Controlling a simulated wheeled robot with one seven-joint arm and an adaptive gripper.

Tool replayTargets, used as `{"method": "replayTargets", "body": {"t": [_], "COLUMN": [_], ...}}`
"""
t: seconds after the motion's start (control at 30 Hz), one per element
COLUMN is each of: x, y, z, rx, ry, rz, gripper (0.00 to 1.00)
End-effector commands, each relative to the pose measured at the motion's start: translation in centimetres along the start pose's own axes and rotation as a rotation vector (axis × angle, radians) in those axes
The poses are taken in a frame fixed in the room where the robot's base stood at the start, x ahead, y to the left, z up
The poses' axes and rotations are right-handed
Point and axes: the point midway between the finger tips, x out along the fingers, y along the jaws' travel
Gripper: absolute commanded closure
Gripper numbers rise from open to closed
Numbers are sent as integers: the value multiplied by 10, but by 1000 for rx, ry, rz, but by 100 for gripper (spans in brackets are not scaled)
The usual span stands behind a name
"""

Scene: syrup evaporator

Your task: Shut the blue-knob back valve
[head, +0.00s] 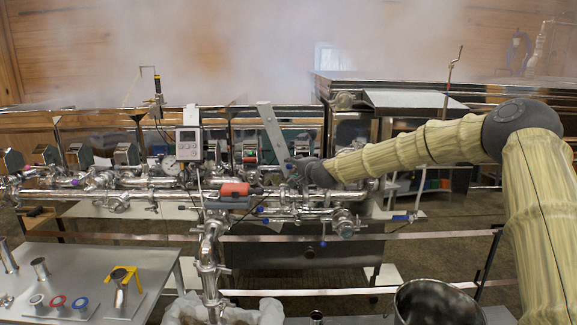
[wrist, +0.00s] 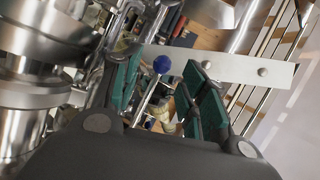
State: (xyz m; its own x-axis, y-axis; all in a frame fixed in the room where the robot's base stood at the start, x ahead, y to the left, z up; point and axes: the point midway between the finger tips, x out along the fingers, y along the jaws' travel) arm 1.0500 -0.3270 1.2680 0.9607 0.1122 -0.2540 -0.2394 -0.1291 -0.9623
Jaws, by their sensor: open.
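The blue knob (wrist: 162,64) shows in the wrist view as a small round ball on the end of a slim metal lever. It lies between the two green-padded fingers of my gripper (wrist: 158,72) in the picture. The fingers are spread, and the knob appears apart from both pads; the depth between them is hard to judge. In the head view my gripper (head: 295,168) is among the steel piping at the back, below a slanted metal strip. The knob is too small there to make out surely beside my gripper, and the valve body is partly hidden.
A metal strip (wrist: 225,68) crosses close beyond my fingers. Large steel fittings (wrist: 40,60) stand close on the left in the wrist view. In the head view, a grey display box (head: 188,143) and a red-handled part (head: 234,189) are left of my gripper. Steam hangs above.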

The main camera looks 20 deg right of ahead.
Motion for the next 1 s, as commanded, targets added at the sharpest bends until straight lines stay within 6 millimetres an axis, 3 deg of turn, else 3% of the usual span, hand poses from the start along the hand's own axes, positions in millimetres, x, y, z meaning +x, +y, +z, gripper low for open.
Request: {"method": "replayTargets", "body": {"t": [0.5,0.93,1.0], "x": [47,52,52], "y": [-2,-1,-1], "z": [3,3,3], "rx": [-1,-1,-1], "ry": [-2,-3,-2], "rz": [0,-1,-1], "gripper": [56,56,66]}}
